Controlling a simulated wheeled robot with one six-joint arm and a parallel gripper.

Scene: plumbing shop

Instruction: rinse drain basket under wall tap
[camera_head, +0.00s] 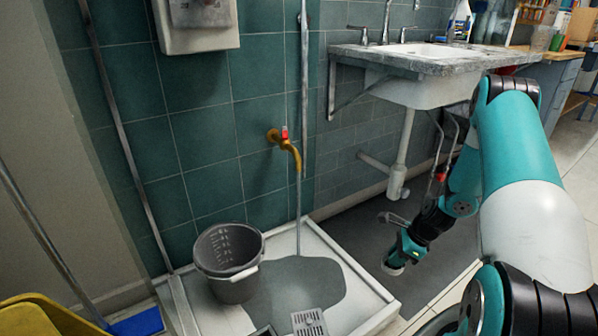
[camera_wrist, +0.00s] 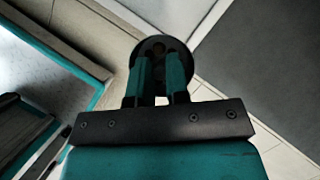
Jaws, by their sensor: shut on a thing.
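The brass wall tap (camera_head: 285,145) with a red handle sticks out of the green tiles above the white floor tray (camera_head: 352,272). A thin pale line, which looks like running water, drops from its spout to the tray. My gripper (camera_head: 398,256) is low, to the right of the tray and the tap, over the dark floor patch under the sink. In the wrist view my gripper (camera_wrist: 161,78) has its two teal fingers shut on a dark round drain basket (camera_wrist: 158,46) with holes.
A dark grey bucket (camera_head: 229,262) stands in the tray at left, beside a wet patch (camera_head: 298,288). A grate (camera_head: 309,322) lies at the tray's front. The sink (camera_head: 425,70) and its white drainpipe (camera_head: 402,150) overhang my arm's area. A yellow object (camera_head: 40,316) is at lower left.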

